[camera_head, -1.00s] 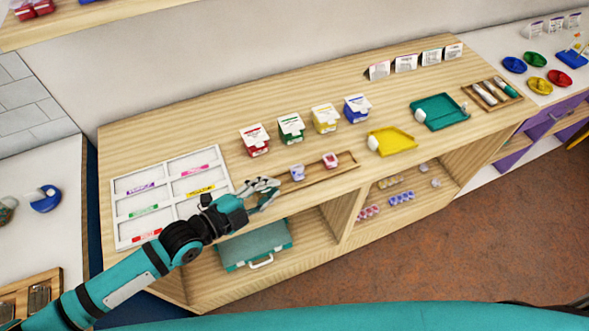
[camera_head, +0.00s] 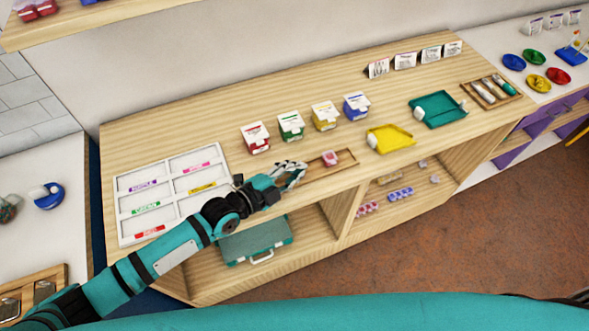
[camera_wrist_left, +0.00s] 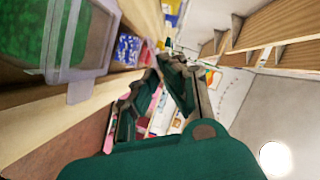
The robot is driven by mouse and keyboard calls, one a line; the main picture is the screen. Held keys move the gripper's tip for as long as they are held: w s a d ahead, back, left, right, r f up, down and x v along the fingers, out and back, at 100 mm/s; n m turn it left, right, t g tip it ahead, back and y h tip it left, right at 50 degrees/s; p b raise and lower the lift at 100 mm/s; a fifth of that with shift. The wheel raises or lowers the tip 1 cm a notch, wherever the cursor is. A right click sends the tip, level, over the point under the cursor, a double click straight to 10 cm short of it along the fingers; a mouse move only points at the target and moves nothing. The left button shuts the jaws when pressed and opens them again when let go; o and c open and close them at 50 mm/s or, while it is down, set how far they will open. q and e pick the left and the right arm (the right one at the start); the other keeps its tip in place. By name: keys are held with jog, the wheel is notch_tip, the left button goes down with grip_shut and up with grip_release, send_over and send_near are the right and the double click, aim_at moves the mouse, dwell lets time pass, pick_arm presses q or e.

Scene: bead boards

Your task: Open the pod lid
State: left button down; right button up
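A small pod with a pink-red lid (camera_head: 330,158) stands on a narrow wooden tray (camera_head: 348,153) near the front of the counter. The pale blue-and-white pod on the tray's left end is now hidden behind my left gripper (camera_head: 297,171). The gripper reaches over that end from the left, short of the pink-red pod. In the wrist view the fingers (camera_wrist_left: 163,72) slant toward each other, with a pink and white patch between them that I cannot identify. Whether they touch anything is unclear. My right gripper is not in view.
Red (camera_head: 255,138), green (camera_head: 291,126), yellow (camera_head: 325,116) and blue (camera_head: 356,106) boxes stand behind the tray. A sorting board (camera_head: 128,208) lies left, a yellow tray (camera_head: 401,137) right. A teal case (camera_head: 255,240) sits on the shelf below.

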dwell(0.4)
pick_arm(q)
jog(key=shift+w+a+r+n+g+b, duration=0.1)
jog(key=shift+w+r+n+g+b, duration=0.15)
jog(key=shift+n+b, duration=0.25)
jog(key=shift+w+a+n+g+b, duration=0.1)
jog(key=shift+w+n+g+b, duration=0.05)
jog(key=shift+n+g+b, duration=0.3)
jog(key=w+n+g+b, duration=0.1)
jog(key=b, duration=0.3)
jog(key=n+g+b, duration=0.1)
jog(key=n+b, duration=0.1)
jog(key=b, duration=0.2)
jog(key=w+n+g+b, duration=0.1)
jog(key=n+b, duration=0.1)
jog(key=b, duration=0.2)
jog(key=shift+w+a+r, duration=0.35)
jog(key=shift+a, duration=0.05)
jog(key=shift+w+a+r+n+g+h+b, duration=0.1)
jog(key=shift+w+r+n+g+h+b, duration=0.15)
jog(key=shift+n+b, duration=0.4)
jog(key=shift+w+a+n+g+h+b, duration=0.15)
jog(key=shift+n+g+b, duration=0.2)
jog(key=shift+b, duration=0.5)
jog(key=shift+d, duration=0.1)
jog(key=c, duration=1.8)
grip_release()
jog(key=shift+r, duration=0.1)
